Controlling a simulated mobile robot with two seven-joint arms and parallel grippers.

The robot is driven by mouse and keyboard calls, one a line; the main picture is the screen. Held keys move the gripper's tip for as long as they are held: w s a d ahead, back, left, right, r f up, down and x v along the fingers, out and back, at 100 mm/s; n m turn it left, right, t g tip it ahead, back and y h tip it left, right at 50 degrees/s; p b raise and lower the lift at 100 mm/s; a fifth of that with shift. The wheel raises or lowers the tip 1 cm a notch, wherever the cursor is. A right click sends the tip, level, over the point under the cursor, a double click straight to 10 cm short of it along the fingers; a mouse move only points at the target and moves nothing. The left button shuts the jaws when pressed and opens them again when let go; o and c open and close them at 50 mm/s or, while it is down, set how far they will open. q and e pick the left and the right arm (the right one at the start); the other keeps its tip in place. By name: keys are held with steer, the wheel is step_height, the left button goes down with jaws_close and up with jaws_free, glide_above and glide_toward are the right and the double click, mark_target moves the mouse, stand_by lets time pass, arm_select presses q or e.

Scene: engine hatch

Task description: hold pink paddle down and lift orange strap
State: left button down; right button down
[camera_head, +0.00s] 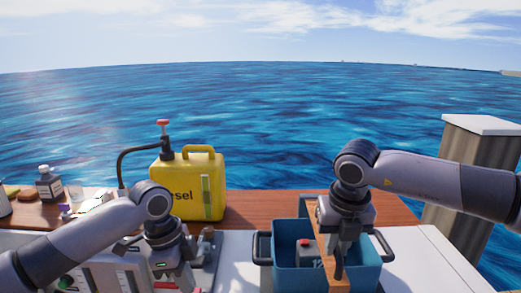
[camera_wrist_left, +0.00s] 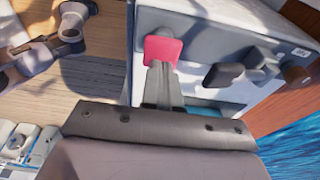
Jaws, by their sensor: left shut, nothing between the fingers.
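The pink paddle (camera_wrist_left: 162,49) sits on a grey panel in the left wrist view. My left gripper (camera_wrist_left: 160,68) is shut and empty, its fingertips right at the paddle's lower edge; I cannot tell whether they press on it. In the head view my left gripper (camera_head: 178,284) is low at the left, over the grey equipment, and mostly hides the paddle. The orange strap (camera_head: 328,247) runs across a blue box (camera_head: 287,280). My right gripper (camera_head: 339,272) points down at the strap over the box. Its fingers overlap in view, so their opening and any grip on the strap are unclear.
A red-topped battery (camera_head: 306,247) marked 12 sits in the blue box. A yellow diesel can (camera_head: 199,185) with a pump and black hose stands behind my left arm. Bottles (camera_head: 48,184) stand at the far left. A wooden post (camera_head: 470,175) rises at right.

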arm_select(q)
steer(key=shift+f, duration=0.1)
steer(key=shift+f, duration=1.3)
arm_select(e)
steer(key=shift+w+r, duration=0.1)
steer(key=shift+r, duration=0.1)
steer(key=shift+w+r, duration=0.1)
steer(key=shift+r, duration=0.7)
